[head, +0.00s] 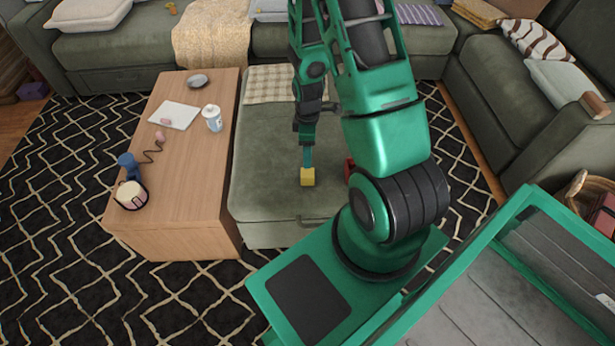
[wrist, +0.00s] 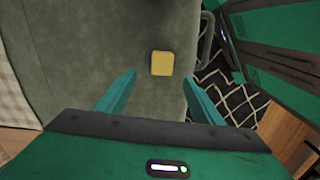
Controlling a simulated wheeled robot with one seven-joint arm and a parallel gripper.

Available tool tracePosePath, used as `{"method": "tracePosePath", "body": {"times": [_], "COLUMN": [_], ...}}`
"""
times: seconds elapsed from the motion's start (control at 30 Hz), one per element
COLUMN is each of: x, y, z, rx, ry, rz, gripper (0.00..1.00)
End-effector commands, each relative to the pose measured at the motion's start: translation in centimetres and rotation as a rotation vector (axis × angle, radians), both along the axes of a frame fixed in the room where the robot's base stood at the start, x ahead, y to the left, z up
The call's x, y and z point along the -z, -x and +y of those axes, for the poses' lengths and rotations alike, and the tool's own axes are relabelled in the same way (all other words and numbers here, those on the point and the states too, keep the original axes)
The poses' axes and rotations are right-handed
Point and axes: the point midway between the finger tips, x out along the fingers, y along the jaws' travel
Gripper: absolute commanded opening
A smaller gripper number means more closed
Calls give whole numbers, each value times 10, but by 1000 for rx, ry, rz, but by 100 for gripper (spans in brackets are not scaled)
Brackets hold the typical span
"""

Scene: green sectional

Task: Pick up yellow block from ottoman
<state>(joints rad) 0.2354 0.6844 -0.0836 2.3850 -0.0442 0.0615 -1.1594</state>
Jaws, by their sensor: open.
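The yellow block (head: 308,177) sits on the green ottoman (head: 262,190), near its front edge. It also shows in the wrist view (wrist: 162,63), ahead of my fingertips and roughly midway between their lines. My gripper (head: 308,158) points down over the ottoman, just above or behind the block in the head view. In the wrist view my gripper (wrist: 162,84) has its two teal fingers wide apart with nothing between them. The block's far side is partly hidden by the finger in the head view.
A red object (head: 349,167) lies on the ottoman right of the block, partly hidden by my arm. A checked cloth (head: 270,85) covers the ottoman's back. A wooden table (head: 190,180) with a white cup (head: 212,118) and several items stands left. A green sofa (head: 130,45) runs behind.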

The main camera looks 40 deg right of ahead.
Motion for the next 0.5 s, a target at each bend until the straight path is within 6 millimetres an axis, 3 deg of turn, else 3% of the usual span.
{"method": "tracePosePath", "body": {"times": [0.5], "x": [63], "y": [1], "z": [6], "rx": [-65], "ry": [-14], "rz": [0], "gripper": [61]}}
